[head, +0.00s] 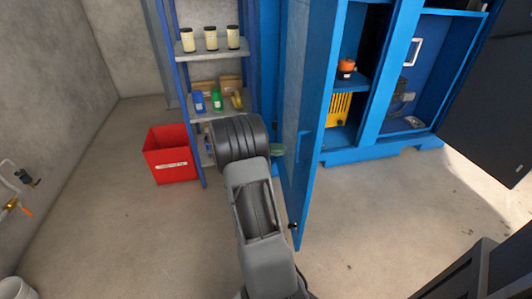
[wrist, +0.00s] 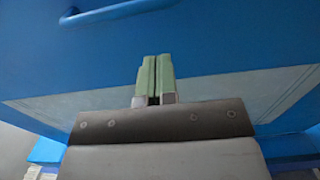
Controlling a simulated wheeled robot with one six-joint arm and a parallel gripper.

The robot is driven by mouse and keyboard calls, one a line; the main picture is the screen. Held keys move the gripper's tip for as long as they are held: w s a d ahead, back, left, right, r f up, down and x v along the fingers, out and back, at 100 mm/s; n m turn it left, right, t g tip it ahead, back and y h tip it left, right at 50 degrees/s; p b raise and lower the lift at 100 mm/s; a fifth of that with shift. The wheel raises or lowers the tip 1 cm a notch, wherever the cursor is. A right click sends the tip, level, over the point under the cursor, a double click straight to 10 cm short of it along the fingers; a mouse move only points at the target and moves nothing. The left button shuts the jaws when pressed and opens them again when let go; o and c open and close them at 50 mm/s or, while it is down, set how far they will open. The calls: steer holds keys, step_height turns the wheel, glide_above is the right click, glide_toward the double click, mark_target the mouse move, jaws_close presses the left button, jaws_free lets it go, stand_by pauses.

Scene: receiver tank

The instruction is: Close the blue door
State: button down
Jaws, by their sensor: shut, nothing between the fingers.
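The blue door (head: 308,110) stands open in the head view, swung out from the blue cabinet (head: 380,85) toward me. It carries a blue handle (head: 305,135) and a pale panel. In the wrist view the door (wrist: 200,45) fills most of the picture, with its handle (wrist: 115,12) at the upper left. My gripper (wrist: 155,75) is shut and empty, its green fingers pointing at the door face below the handle. In the head view my arm mostly hides the gripper, left of the door. I cannot tell whether the fingertips touch the door.
A shelf rack (head: 205,57) with jars and bottles stands left of the cabinet. A red bin (head: 170,155) sits on the floor beside it. Wall taps (head: 15,190) are at the far left. A dark panel (head: 495,110) stands at the right. The floor before the cabinet is clear.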

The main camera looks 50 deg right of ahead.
mark_target(304, 148)
steer(key=shift+b+x, duration=0.6)
steer(key=shift+x, duration=2.55)
steer(key=shift+d, duration=0.1)
